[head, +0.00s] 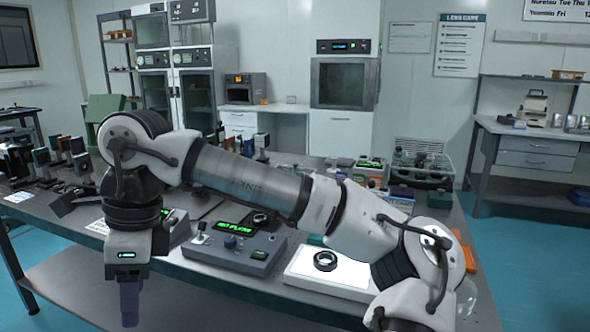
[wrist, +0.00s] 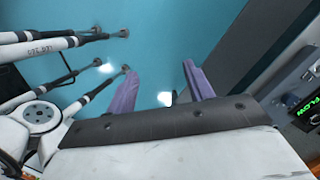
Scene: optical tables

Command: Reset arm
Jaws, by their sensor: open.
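My arm reaches from the lower right across the front of the optical table to the left in the head view. My gripper (head: 129,303) hangs down at the lower left, over the front edge of the table, with its purple fingers pointing to the floor. In the wrist view my gripper (wrist: 162,85) shows two purple fingers spread wide apart. Nothing is between them except blue floor below. The fingers touch nothing that I can see.
The optical table (head: 60,205) carries a grey control box (head: 235,250) with a green display. A white lit pad (head: 335,272) holds a dark ring (head: 325,261). Several optic mounts crowd the table's left. A grey crate (head: 420,165) stands at the back right. Blue floor (head: 540,270) is clear at right.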

